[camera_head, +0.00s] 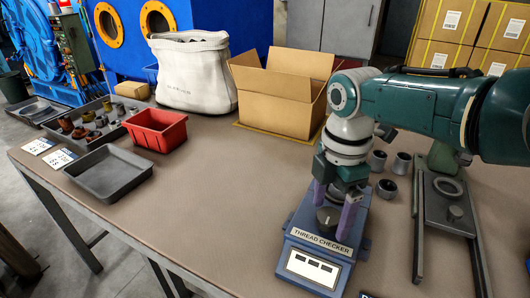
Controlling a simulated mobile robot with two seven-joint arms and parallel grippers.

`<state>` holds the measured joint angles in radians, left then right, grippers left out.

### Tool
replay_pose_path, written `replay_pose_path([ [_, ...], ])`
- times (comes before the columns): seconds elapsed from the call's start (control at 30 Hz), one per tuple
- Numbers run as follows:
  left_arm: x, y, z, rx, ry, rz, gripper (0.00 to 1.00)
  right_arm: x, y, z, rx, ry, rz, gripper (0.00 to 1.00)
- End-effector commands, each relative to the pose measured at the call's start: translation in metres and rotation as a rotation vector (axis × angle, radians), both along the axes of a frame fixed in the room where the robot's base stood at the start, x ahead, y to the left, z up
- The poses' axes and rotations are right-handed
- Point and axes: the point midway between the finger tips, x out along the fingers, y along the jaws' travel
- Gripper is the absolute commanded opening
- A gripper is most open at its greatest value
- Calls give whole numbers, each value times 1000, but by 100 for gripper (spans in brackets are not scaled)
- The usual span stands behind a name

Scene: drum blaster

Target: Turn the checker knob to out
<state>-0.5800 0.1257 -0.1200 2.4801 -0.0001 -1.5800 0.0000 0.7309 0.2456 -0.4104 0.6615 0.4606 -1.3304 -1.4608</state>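The blue thread checker (313,271) stands near the front of the table, with a labelled front edge and a pale panel with dark windows. Its dark round knob (327,217) sits on top. My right gripper (335,213) points down over the checker, its two purple fingers apart on either side of the knob. I cannot tell whether the fingers touch it. The knob's pointer and any "out" mark are too small to read. My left gripper is not in view.
Several grey metal fittings (401,163) and a dark fixture with rails (447,205) stand right of the checker. An open cardboard box (285,97) is behind. A red bin (157,130) and an empty grey tray (108,174) lie left. The table's front middle is clear.

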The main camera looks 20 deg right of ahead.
Motion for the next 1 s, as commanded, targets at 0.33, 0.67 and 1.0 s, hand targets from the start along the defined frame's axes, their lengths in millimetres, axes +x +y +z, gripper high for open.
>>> replay_pose_path([
  [0.33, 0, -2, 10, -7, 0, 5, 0, 1, 0, 13, 1, -2, 0, 86],
  [0.67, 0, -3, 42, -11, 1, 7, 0, 0, 0, 78, 0, -2, 1, 86],
  [1.0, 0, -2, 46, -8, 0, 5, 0, 0, 0, 100, 0, 0, 0, 86],
])
